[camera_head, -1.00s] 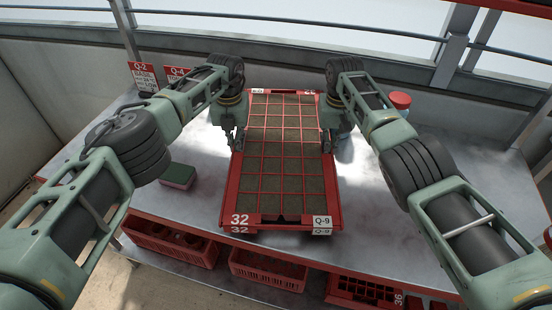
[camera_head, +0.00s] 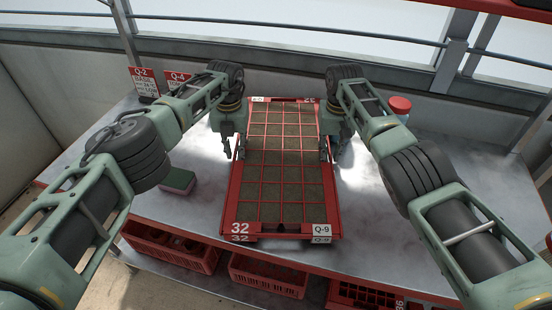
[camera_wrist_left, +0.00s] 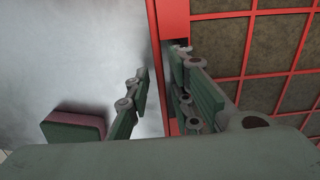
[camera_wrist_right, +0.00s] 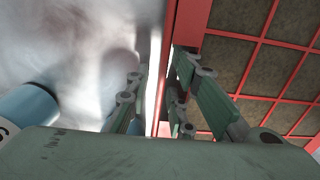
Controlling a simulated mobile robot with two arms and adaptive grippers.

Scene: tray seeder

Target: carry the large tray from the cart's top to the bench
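The large red tray (camera_head: 234,214), marked 32 and Q-9, is filled with dark soil under a red grid. It lies flat on the grey metal bench top (camera_head: 380,235) in the head view. My left gripper (camera_wrist_left: 160,88) is open, with one finger outside the tray's left wall and one inside it. In both wrist views there is a visible gap between the outer finger and the wall. No separate cart shows.
A green and dark red sponge-like block (camera_head: 177,181) lies left of the tray. A red-capped bottle (camera_head: 400,105) stands beyond my right arm. Red crates (camera_head: 268,274) sit below the bench. Signs (camera_head: 145,82) stand at the back left, before the wall.

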